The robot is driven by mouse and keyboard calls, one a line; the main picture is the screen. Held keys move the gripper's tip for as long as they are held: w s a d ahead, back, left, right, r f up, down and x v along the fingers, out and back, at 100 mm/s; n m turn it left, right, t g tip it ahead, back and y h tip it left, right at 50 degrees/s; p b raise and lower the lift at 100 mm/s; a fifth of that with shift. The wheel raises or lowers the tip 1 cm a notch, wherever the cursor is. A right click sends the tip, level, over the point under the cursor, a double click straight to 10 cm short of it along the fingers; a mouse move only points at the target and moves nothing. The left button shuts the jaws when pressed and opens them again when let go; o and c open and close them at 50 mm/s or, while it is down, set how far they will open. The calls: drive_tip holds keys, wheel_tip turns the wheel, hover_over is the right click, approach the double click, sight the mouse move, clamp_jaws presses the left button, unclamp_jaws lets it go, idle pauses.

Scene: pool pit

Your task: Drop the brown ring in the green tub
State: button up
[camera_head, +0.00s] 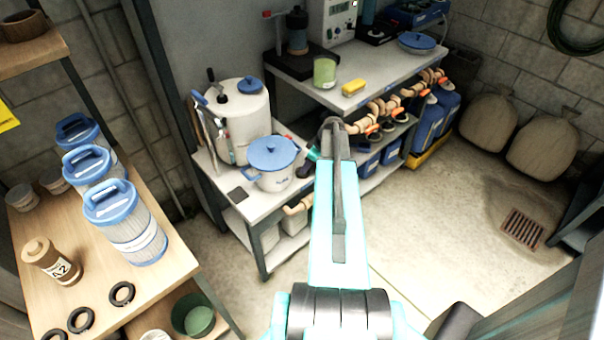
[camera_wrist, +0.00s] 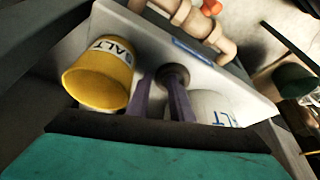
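A brown ring (camera_head: 25,26) lies on the upper wooden shelf at the far left in the head view. A green tub (camera_head: 183,313) stands on the lower level of the left wooden bench, partly hidden by the bench top. In the head view my arm reaches over the floor toward the metal bench, far from both. In the wrist view my gripper (camera_wrist: 158,88) shows two purplish fingers with a gap between them and no ring visible. A dark round part shows at the right finger's tip; I cannot tell what it is.
The left wooden bench (camera_head: 190,262) holds blue-capped filters (camera_head: 127,225), a brown bottle (camera_head: 52,262) and black rings (camera_head: 122,293). A yellow salt tub (camera_wrist: 98,78) and a white salt container (camera_wrist: 210,105) show in the wrist view.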

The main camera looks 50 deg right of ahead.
drive_tip(key=shift+c, duration=0.4)
clamp_jaws()
drive_tip(key=shift+r, duration=0.15)
drive_tip(key=shift+r+b, duration=0.45)
drive_tip(key=shift+r, duration=0.35)
drive_tip(key=shift+s+a+r+b, duration=0.1)
drive_tip(key=shift+r+b, duration=0.2)
drive_tip(key=shift+r, duration=0.55)
drive_tip(key=s+a+r, duration=0.1)
drive_tip(key=s+a, duration=0.7)
drive_tip(key=a, duration=0.2)
drive_tip(key=shift+s+a+r+b, duration=0.2)
drive_tip(key=shift+s+r+b, duration=0.1)
drive_tip(key=shift+b, duration=0.15)
